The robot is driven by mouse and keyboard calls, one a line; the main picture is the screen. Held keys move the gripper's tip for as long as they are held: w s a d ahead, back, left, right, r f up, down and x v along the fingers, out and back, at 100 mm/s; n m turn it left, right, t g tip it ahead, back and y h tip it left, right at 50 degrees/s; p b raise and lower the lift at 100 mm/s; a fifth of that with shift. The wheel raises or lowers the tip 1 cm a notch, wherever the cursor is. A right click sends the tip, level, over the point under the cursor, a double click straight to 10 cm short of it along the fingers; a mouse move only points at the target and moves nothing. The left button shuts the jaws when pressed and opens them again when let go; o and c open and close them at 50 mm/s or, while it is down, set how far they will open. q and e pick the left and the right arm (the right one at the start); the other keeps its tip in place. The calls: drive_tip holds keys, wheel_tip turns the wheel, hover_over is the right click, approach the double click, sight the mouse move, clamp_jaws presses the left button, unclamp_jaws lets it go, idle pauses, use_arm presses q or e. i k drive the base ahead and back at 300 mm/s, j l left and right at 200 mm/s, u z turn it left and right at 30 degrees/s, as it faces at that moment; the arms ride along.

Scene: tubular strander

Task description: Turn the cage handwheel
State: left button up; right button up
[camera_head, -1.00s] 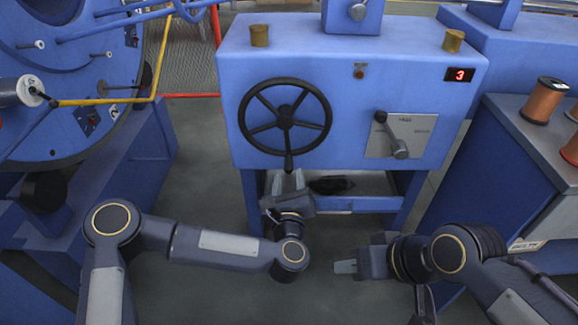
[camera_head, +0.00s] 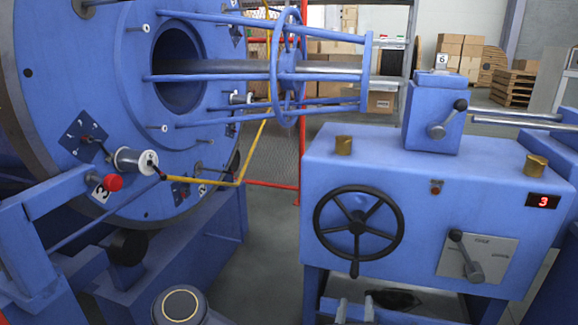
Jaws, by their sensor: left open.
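The black handwheel (camera_head: 357,226) has several spokes and is mounted on the front of the blue machine cabinet (camera_head: 420,185). Its grip knob (camera_head: 354,268) points down at the bottom of the rim. My left gripper (camera_head: 356,311) shows only by its two fingertips at the bottom edge. They are apart, with nothing visible between them, a little below the knob and not touching it. The blue cage of rods and a ring (camera_head: 289,68) reaches right from the large blue disc (camera_head: 120,55). My right gripper is out of view.
A lever on a grey plate (camera_head: 478,258) is right of the wheel. A red display (camera_head: 543,201) reads 3. A smaller blue box with a lever (camera_head: 434,115) stands on top. At left are a spool (camera_head: 136,162), a red button (camera_head: 113,182) and a yellow bar (camera_head: 254,135).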

sight(356, 226)
drive_tip(key=k, duration=0.85)
